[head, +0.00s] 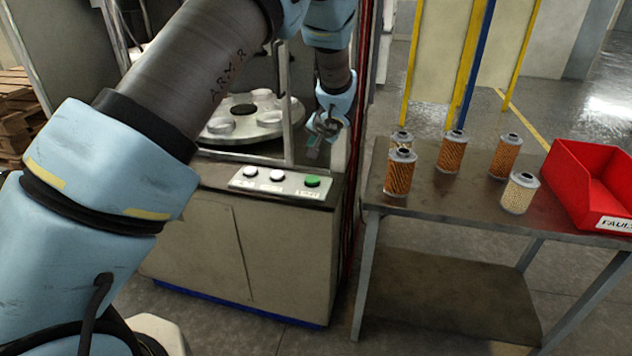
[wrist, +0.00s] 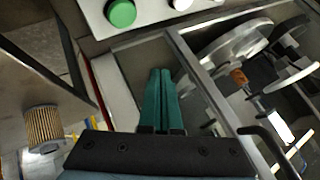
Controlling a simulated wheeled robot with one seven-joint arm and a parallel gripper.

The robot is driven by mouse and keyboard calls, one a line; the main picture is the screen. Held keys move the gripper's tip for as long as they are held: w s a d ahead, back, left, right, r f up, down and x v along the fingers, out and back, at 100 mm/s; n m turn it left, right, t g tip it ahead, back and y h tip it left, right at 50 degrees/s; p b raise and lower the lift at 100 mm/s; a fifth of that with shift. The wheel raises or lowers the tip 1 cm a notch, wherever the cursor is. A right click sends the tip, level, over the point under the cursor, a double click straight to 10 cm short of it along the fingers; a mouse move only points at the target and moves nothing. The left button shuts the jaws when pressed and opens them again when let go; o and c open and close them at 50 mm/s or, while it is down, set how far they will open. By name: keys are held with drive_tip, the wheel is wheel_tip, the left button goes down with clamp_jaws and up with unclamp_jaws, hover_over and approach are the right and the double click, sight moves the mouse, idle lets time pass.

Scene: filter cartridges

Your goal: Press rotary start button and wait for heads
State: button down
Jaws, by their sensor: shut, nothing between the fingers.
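A button panel (head: 283,183) on the front of the machine carries a green button (head: 312,181) at its right end and two white buttons (head: 277,174) to the left. The green button also shows at the top of the wrist view (wrist: 120,13). My gripper (head: 312,152) is above and behind the panel, near the green button and apart from it. In the wrist view its teal fingers (wrist: 160,75) are together and empty. The rotary table (head: 250,118) with white round seats stands behind the panel, partly hidden by my arm.
A metal frame post (head: 286,110) stands close left of my gripper. To the right, a table (head: 440,203) holds several filter cartridges (head: 400,172) and a red bin (head: 590,180) with a label. Clear floor lies between the machine and that table's legs.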

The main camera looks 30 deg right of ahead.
drive_tip(key=shift+f, duration=0.1)
idle(0.3)
drive_tip(key=b, duration=0.5)
hover_over(313, 181)
wheel_tip(313, 181, down, 8)
drive_tip(key=shift+w+r, duration=0.15)
drive_tip(key=shift+f+b, duration=0.45)
drive_tip(key=shift+b, duration=0.3)
drive_tip(key=shift+f+b, duration=1)
drive_tip(key=shift+b, duration=0.9)
idle(1.7)
idle(0.3)
drive_tip(key=shift+r+p, duration=0.3)
drive_tip(key=shift+r, duration=0.7)
drive_tip(key=shift+r+p, duration=1.1)
drive_tip(key=shift+r, duration=1.4)
